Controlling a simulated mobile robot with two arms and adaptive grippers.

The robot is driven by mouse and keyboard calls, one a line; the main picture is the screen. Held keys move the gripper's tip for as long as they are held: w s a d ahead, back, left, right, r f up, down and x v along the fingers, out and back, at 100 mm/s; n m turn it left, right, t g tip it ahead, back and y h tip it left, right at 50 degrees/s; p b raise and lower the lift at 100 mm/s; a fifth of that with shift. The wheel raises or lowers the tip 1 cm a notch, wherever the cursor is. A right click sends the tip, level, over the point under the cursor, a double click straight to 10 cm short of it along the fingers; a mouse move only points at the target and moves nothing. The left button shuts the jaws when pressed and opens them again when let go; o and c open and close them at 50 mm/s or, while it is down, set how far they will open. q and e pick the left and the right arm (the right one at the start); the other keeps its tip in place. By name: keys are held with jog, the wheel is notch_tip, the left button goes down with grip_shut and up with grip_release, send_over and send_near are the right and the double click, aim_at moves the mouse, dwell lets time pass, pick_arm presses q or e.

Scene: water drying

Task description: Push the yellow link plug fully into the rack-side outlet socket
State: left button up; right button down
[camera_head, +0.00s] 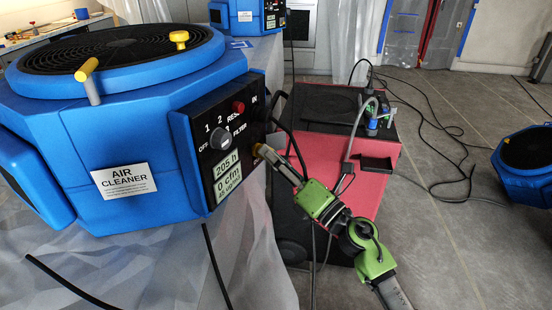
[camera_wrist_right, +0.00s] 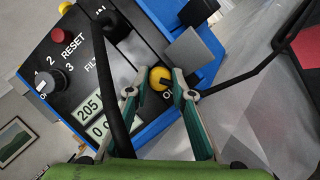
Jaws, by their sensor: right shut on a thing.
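The yellow link plug (camera_wrist_right: 159,77) shows in the right wrist view between my right gripper's fingertips, against the black control panel (camera_wrist_right: 72,78). My right gripper (camera_wrist_right: 156,86) is shut on it, with one finger on each side. The outlet socket is hidden behind the plug and fingers, so I cannot tell how deep the plug sits. My left gripper is not in view.
The panel belongs to a blue air cleaner (camera_head: 113,135) on a sheeted surface. A thick black cable (camera_wrist_right: 112,85) passes close to the fingers, and a grey square block (camera_wrist_right: 187,52) sits just beyond. A red and black machine (camera_head: 300,200) stands behind my right arm.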

jog(key=c, duration=1.7)
grip_release()
jog(key=v, duration=1.2)
